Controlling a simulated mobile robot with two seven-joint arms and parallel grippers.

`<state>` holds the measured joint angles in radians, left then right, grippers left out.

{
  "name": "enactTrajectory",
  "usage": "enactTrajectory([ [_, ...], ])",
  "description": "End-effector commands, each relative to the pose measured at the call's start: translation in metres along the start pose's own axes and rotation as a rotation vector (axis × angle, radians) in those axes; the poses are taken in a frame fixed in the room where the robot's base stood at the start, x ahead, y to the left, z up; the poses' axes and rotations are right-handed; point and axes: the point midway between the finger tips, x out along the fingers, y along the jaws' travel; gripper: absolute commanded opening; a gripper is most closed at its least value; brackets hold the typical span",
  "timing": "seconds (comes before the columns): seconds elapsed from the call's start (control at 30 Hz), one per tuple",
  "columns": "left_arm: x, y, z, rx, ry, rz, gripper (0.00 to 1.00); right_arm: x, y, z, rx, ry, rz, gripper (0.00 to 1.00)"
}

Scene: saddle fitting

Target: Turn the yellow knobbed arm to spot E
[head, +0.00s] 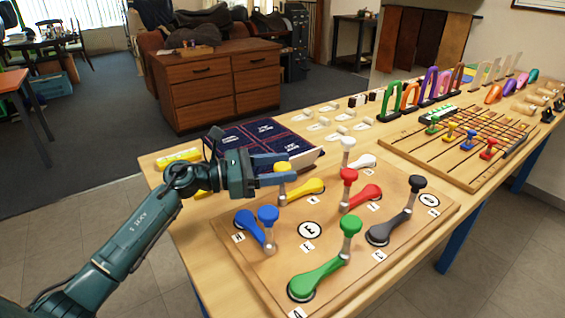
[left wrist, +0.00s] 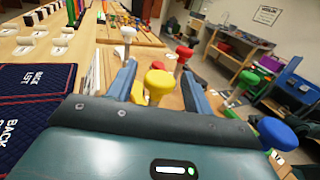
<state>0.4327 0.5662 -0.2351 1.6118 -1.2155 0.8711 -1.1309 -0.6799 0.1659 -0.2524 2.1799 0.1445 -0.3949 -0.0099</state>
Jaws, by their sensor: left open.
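The yellow knobbed arm (head: 306,188) lies on the wooden board (head: 270,263), pointing from its yellow knob toward the right. My left gripper (head: 282,168) is open at the yellow knob. In the left wrist view the yellow knob (left wrist: 158,83) shows between the two blue fingers (left wrist: 158,84), with no clear contact. A white disc whose letter looks like E (head: 309,230) is bare on the board, nearer the front than the yellow arm. The yellow arm's far parts are partly hidden by my gripper in the left wrist view. My right gripper is not in view.
Blue (head: 267,216), green (head: 349,227), red (head: 348,177), black (head: 416,185) and white (head: 347,145) knobs stand on neighbouring arms. Another lettered disc (head: 429,200) is bare at the right. A dark blue labelled mat (head: 262,140) lies behind my gripper.

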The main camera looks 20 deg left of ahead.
Motion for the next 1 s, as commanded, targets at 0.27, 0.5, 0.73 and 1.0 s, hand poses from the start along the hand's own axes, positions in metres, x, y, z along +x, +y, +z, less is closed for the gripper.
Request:
enactTrajectory([
  [0.27,0.0093,-0.0001,0.0001,0.001,0.000,0.000,0.51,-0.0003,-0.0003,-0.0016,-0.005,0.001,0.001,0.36],
  [0.5,0.0089,-0.0002,-0.0001,0.001,0.000,0.000,0.43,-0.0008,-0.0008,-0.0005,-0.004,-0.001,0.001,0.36],
  [0.73,0.0087,-0.0002,-0.0002,0.000,0.001,0.000,0.24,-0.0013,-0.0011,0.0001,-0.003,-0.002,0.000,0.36],
  [1.0,0.0087,-0.0002,-0.0003,0.000,0.001,0.000,0.02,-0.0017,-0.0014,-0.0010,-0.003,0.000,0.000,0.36],
])
